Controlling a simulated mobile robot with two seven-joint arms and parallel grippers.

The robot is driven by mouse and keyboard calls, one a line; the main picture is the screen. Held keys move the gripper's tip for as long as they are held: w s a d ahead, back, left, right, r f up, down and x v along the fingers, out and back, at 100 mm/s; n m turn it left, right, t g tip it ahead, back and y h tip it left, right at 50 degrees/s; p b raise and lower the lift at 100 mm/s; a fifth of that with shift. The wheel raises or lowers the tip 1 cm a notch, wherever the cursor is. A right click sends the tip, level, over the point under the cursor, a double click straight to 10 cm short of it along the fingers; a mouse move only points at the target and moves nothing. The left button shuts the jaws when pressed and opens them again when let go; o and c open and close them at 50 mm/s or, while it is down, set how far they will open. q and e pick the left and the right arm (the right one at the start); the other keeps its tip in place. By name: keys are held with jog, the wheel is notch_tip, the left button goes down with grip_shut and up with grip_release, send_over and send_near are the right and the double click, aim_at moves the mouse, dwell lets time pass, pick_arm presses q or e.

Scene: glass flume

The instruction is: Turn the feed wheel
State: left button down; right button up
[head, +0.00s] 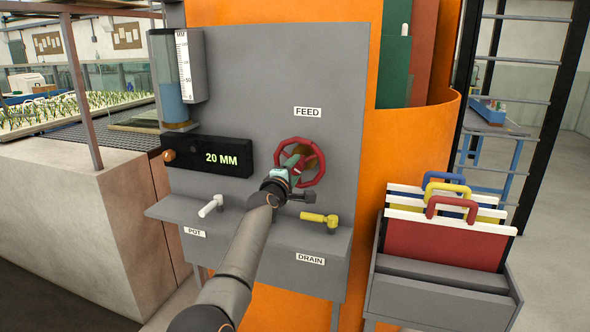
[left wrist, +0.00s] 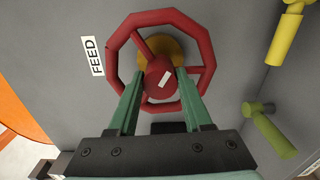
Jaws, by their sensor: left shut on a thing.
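The red feed wheel (head: 318,153) is on the grey panel below the FEED label (head: 307,112). It also shows in the left wrist view (left wrist: 117,60), with spokes, a red hub bearing a white mark, and a brass-coloured disc behind. My left gripper (head: 298,163) reaches the wheel from the front. In the left wrist view its two green fingers (left wrist: 158,84) are shut on the hub, one on each side. The gripper and wrist hide the lower left of the wheel in the head view. My right gripper is not in view.
A black display (head: 207,156) reads 20 MM, beside a gauge tube (head: 170,80) with blue water. A white POT lever (head: 210,206) and a yellow DRAIN lever (head: 320,219) sit on the ledge below. A rack of coloured boards (head: 440,278) stands at the right.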

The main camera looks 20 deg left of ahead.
pick_arm(q)
jog(key=shift+n, duration=0.4)
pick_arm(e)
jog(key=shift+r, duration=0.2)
pick_arm(q)
jog(key=shift+c, duration=1.7)
grip_release()
jog(key=shift+s, duration=0.1)
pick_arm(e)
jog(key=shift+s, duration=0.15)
